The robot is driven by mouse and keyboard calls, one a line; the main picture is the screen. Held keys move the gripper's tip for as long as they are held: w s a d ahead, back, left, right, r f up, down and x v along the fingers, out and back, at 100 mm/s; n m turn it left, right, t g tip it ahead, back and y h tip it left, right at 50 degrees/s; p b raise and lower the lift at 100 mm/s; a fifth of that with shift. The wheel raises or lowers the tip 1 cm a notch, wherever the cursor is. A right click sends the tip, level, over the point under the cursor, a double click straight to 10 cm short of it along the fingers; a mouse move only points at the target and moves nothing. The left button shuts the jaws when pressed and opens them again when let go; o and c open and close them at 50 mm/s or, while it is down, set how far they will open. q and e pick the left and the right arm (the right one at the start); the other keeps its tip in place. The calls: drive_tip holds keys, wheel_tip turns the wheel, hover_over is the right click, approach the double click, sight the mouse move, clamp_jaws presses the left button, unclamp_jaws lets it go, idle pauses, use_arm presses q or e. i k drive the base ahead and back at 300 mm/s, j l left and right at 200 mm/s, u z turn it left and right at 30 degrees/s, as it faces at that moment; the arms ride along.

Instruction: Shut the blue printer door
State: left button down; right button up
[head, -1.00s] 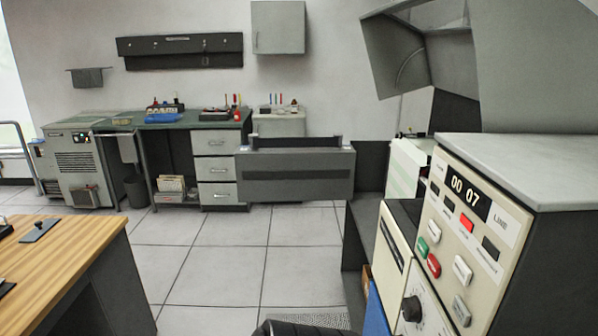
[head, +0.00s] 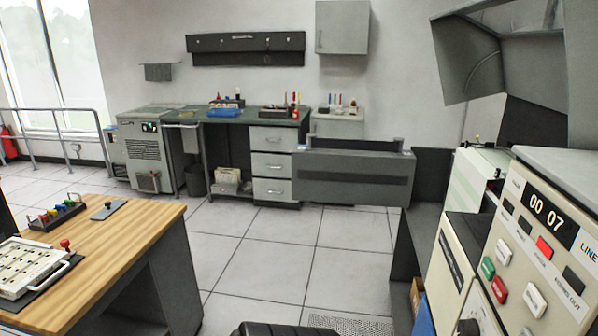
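The printer (head: 530,235) stands at the right, with a cream control panel, a counter reading "00 07" and red, green and white buttons. A narrow strip of blue panel (head: 424,318) shows low at its left side, at the bottom edge of the view. It may be the blue door; most of it is out of view, and I cannot tell how far it stands open. Neither of my grippers is in view.
A wooden-topped desk (head: 130,225) with a card device (head: 30,268) stands at the left. Tiled floor (head: 270,255) lies clear between desk and printer. A grey machine (head: 352,178) and a green-topped workbench (head: 245,117) stand at the back. A railing (head: 60,112) runs at the far left.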

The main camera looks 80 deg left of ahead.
sight(353, 172)
drive_tip(key=j+u, duration=0.75)
drive_tip(key=i+j+u, duration=0.15)
drive_tip(key=j+u, duration=0.25)
drive_tip(key=i+j+u, duration=0.15)
drive_tip(key=j+u, duration=0.2)
drive_tip(key=i+j+u, duration=0.4)
drive_tip(key=i, duration=0.2)
drive_tip(key=i+j+u, duration=0.35)
drive_tip(key=i, duration=0.35)
drive_tip(key=i+u, duration=0.4)
drive_tip(key=i, duration=0.25)
drive_tip(key=i+j+z, duration=0.15)
drive_tip(key=i, duration=0.35)
drive_tip(key=i+j+z, duration=0.1)
drive_tip(key=i, duration=0.35)
drive_tip(key=i+j+z, duration=0.2)
drive_tip(key=z, duration=0.3)
drive_tip(key=i+j+z, duration=0.2)
drive_tip(key=z, duration=0.25)
drive_tip(key=i+j+z, duration=0.1)
drive_tip(key=j+z, duration=0.25)
drive_tip(key=z, duration=0.15)
drive_tip(key=j+z, duration=0.35)
drive_tip(key=z, duration=0.15)
drive_tip(key=i+j+z, duration=0.1)
drive_tip(key=j+z, duration=1.45)
drive_tip(key=k, duration=0.35)
